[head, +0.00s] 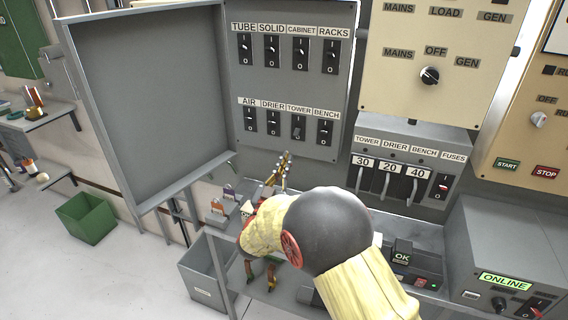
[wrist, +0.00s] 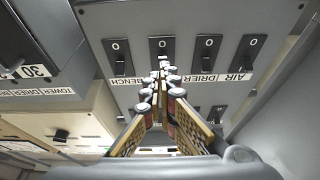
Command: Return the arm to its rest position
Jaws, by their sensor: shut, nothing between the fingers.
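My arm (head: 345,235) reaches up from the bottom of the head view, its rounded dark joint and yellow sleeve hiding part of the shelf behind. My gripper (head: 283,160) points up toward the lower edge of the grey switch panel (head: 290,85). In the wrist view my gripper (wrist: 162,72) is shut, its two fingers meeting at the tips with nothing between them. The tips overlap the lower switch row in that view, near the BENCH label (wrist: 128,79). I cannot tell whether they touch the panel.
The panel's grey door (head: 155,95) stands open on the left. A fuse box (head: 410,165) and a cream MAINS panel (head: 430,55) are on the right. An ONLINE unit (head: 505,280) stands lower right. A green bin (head: 87,218) sits on the floor, with clear floor around it.

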